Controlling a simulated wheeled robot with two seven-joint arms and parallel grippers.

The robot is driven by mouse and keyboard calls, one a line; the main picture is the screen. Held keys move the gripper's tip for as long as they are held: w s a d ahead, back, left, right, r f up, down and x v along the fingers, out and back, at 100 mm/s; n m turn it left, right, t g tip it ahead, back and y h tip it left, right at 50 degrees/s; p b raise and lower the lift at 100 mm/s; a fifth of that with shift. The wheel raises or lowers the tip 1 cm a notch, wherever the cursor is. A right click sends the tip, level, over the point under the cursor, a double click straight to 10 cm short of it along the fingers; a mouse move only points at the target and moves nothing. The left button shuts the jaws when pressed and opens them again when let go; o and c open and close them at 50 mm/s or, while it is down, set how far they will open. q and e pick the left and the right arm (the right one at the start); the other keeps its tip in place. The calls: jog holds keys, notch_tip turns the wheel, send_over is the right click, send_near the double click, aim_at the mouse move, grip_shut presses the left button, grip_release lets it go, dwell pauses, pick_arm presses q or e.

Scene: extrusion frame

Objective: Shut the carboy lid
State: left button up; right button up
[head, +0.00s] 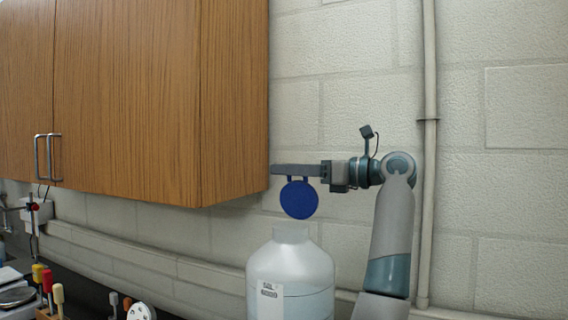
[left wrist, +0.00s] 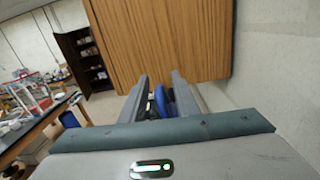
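The carboy (head: 290,272) is a translucent white bottle with a label, upright at the lower middle of the head view. Its round blue lid (head: 299,200) stands up on edge above the neck (head: 290,232), so the mouth is uncovered. My left gripper (head: 297,170) is level just above the lid, its fingers pointing left. In the left wrist view the two fingers (left wrist: 160,88) are apart, and the blue lid (left wrist: 162,101) shows between them in that line of sight. I cannot tell whether they touch it. My right gripper is not in view.
A wooden wall cabinet (head: 160,95) hangs at the left, its lower right corner close to my left fingertips. A pipe (head: 430,150) runs up the block wall. Coloured-handled tools (head: 48,280) stand at the lower left.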

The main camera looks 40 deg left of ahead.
pick_arm(q)
jog(key=shift+s+a, duration=0.2)
jog(key=shift+a, duration=0.35)
jog(key=shift+c, duration=0.7)
grip_shut()
jog(key=shift+f, duration=0.1)
